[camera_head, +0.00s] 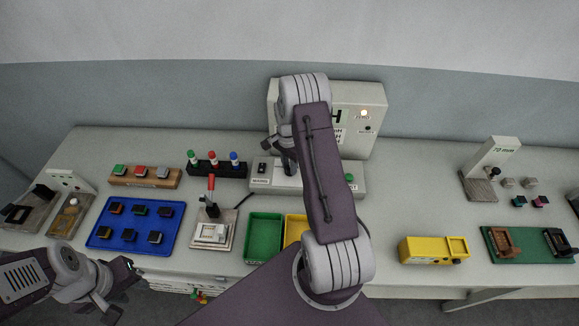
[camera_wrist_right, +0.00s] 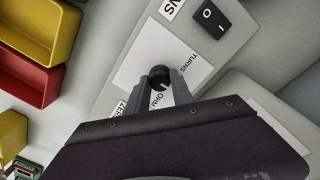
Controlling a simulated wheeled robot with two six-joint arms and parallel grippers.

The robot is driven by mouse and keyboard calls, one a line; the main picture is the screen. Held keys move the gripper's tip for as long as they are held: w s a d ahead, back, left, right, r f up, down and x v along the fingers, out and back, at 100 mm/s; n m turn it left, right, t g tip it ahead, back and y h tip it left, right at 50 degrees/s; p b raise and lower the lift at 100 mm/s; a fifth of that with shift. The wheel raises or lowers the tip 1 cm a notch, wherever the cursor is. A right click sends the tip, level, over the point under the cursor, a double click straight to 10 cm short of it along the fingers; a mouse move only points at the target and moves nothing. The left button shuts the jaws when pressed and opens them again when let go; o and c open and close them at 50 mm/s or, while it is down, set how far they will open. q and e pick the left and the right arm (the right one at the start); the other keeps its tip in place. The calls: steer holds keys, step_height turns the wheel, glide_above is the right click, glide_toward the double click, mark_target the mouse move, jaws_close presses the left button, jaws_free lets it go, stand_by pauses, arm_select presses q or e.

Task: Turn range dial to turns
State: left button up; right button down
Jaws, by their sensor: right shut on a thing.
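The range dial (camera_wrist_right: 159,76) is a small black knob on a white label plate, seen in the right wrist view. The word TURNS is printed to its right, with OHM and ZERO labels below it. My right gripper (camera_wrist_right: 163,82) is shut on the dial, one finger on each side.
A black rocker switch (camera_wrist_right: 210,18) sits near the dial. A blue tray (camera_head: 111,237) with several small parts, a lever press (camera_head: 212,232) and a green bin (camera_head: 263,238) stand left of my right arm. A yellow box (camera_head: 425,250) stands right. Bench between tester and yellow box is clear.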

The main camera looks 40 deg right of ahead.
mark_target(288, 168)
steer(key=n, duration=0.5)
steer(key=shift+n+b, duration=0.3)
steer(key=shift+b, duration=0.05)
steer(key=n, duration=0.5)
steer(key=shift+n+h, duration=0.3)
steer(key=c, duration=1.1)
jaws_free()
steer(key=shift+r, duration=0.35)
steer(key=r+b, duration=0.2)
steer(key=r, duration=0.6)
steer(key=shift+a+r, duration=0.2)
